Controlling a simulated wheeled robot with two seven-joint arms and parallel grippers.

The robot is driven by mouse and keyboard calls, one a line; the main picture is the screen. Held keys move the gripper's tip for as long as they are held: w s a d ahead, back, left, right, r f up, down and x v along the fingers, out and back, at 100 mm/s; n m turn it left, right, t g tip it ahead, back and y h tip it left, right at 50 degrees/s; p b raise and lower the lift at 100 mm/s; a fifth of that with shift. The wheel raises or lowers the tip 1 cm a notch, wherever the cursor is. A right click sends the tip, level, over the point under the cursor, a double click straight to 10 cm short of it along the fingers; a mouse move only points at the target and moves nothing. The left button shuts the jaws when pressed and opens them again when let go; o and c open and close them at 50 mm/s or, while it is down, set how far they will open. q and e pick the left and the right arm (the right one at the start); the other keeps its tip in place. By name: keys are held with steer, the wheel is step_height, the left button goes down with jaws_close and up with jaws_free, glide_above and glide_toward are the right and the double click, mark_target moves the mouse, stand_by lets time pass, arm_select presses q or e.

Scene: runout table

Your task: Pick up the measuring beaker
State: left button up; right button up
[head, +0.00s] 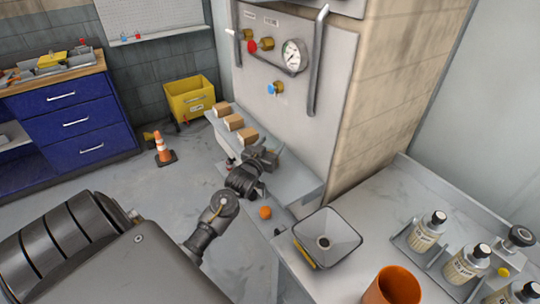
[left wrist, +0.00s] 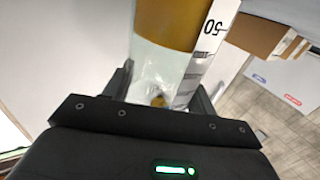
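In the left wrist view the measuring beaker (left wrist: 160,62) stands between the two fingers of my left gripper. It is clear nearest me and amber further out, with a white scale strip marked 50 along its right side. The fingers sit against both sides of the beaker with no clear gap. In the head view my left gripper (head: 262,162) is above the grey ledge at the foot of the wall panel. I cannot make out the beaker there; the gripper seems to hide it. My right gripper is not in view.
Several small cardboard boxes (head: 234,122) line the ledge left of the gripper. An orange round object (head: 265,212) lies just below it. A square funnel-like basin (head: 338,228), an orange cup (head: 398,284) and labelled bottles (head: 428,232) stand at the right. A gauge panel (head: 292,75) rises behind.

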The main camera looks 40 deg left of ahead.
arm_select(q)
steer(key=c, duration=0.3)
steer(key=shift+r, duration=0.15)
